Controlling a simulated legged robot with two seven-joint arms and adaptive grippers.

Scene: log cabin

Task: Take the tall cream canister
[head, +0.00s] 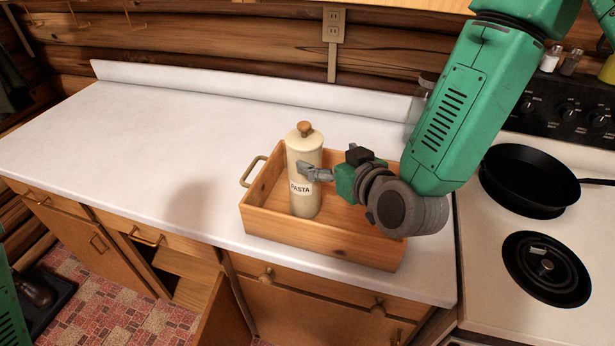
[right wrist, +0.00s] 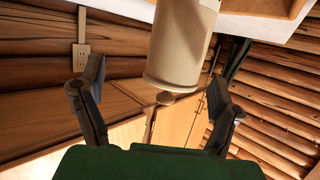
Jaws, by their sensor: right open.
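The tall cream canister (head: 303,158), marked PASTA, stands upright in the wooden tray (head: 320,240) on the counter and has a wooden knob on its lid. My right gripper (head: 315,173) is at the canister's upper body, coming in from the right. One finger shows in front of the canister in the head view; the other is hidden. In the right wrist view the canister (right wrist: 182,40) shows upside down between the widely spread fingers of my right gripper (right wrist: 158,105), with gaps on both sides. My left gripper is not seen.
The white counter (head: 140,130) is clear left of the tray. A clear jar (head: 418,100) stands behind my right arm. A stove with a black frying pan (head: 528,178) is at right. A cabinet below the counter stands open.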

